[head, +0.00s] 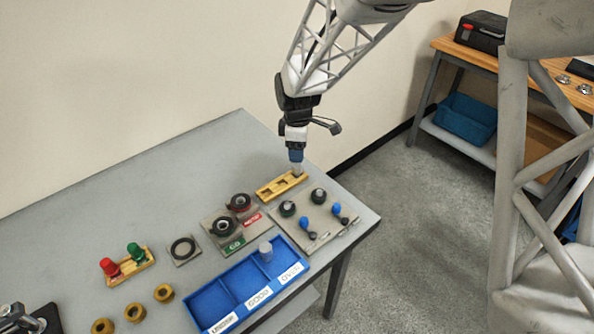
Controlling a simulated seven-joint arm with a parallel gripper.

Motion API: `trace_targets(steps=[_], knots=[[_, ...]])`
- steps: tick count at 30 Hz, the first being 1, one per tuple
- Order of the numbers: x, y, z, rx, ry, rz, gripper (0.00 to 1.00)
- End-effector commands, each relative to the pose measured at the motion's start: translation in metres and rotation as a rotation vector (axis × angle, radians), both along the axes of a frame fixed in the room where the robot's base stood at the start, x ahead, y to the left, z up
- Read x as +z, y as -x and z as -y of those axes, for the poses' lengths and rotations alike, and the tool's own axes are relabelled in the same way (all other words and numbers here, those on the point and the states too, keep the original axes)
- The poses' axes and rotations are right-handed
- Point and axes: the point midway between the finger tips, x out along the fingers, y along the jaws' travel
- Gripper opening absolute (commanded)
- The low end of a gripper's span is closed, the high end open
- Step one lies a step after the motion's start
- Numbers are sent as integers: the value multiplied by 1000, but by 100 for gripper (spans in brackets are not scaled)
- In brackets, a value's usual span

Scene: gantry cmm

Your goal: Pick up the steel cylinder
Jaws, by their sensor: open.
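My gripper (296,160), with blue fingers, points down just above the right end of a yellow block with slots (272,189). It is open. A grey steel cylinder (297,171) stands upright at that end of the block, directly below the fingertips. I cannot tell whether the fingers reach around its top or stay above it. The tray's labels appear to read UNDER, GOOD and OVER.
Black ring gauges sit on plates with a green GO label (234,244) and a red label (252,219). A plate with black and blue knobs (318,225) lies right of them. A red-and-green-knobbed block (126,264) and brass rings (134,312) are left. The table's back left is clear.

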Motion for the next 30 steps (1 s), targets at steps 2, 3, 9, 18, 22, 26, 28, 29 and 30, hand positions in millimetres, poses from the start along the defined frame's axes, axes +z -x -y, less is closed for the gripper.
trace_targets(steps=[2,3,9,18,22,26,28,29,30], knots=[[-4,0,0,0,0,-1,61],[-7,0,0,0,0,-1,61],[-22,0,0,-1,1,-1,61],[-25,0,0,-1,0,0,61],[-27,0,0,-1,0,0,61],[-34,1,-1,-1,1,-2,61],[-40,1,-1,-1,1,-3,61],[-43,1,-1,-1,1,-2,61],[-47,1,-2,-1,1,-2,61]])
